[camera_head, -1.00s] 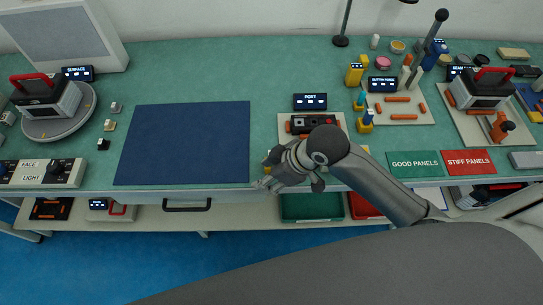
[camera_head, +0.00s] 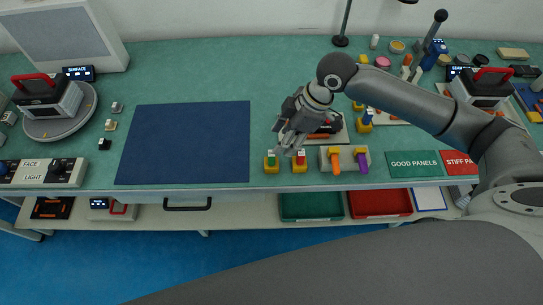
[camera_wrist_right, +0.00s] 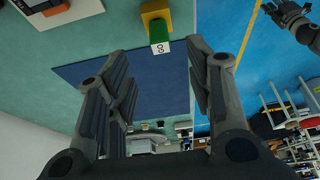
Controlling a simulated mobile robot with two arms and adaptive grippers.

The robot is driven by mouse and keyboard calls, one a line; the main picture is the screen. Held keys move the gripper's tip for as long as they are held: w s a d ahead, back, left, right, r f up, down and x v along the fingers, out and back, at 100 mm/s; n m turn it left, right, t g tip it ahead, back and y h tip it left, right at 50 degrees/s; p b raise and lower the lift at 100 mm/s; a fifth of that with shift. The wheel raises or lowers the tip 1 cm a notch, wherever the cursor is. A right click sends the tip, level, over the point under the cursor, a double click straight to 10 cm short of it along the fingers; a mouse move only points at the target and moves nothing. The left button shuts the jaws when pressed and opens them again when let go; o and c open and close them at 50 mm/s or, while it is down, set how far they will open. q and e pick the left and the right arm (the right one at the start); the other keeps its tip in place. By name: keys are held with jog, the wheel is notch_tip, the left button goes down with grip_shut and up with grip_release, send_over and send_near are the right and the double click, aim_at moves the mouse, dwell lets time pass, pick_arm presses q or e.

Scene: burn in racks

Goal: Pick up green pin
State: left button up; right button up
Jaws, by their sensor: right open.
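The green pin (camera_head: 271,159) stands upright in a small yellow base (camera_head: 271,168) near the table's front edge, right of the blue mat. In the right wrist view the green pin (camera_wrist_right: 159,31) shows with a white marked end, beyond the fingertips. My right gripper (camera_head: 285,138) is open and empty, above and just behind the pin, apart from it. Its two fingers (camera_wrist_right: 160,72) are spread wide in the right wrist view. My left gripper (camera_wrist_right: 292,20) seems to show at the top right of that view; its jaws are unclear.
A red-topped pin (camera_head: 300,158) in another yellow base stands close to the right. A grey block with orange and purple pins (camera_head: 347,167) is further right. The port panel (camera_head: 338,137) is partly behind my arm. The blue mat (camera_head: 185,143) is clear.

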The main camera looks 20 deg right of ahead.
aim_at(271, 154)
jog(key=p+x, duration=0.1)
jog(key=x, duration=0.6)
jog(key=shift+a+p, duration=0.2)
jog(key=shift+p, duration=0.2)
jog(key=shift+a+f, duration=0.2)
jog(key=shift+f, duration=0.4)
grip_shut()
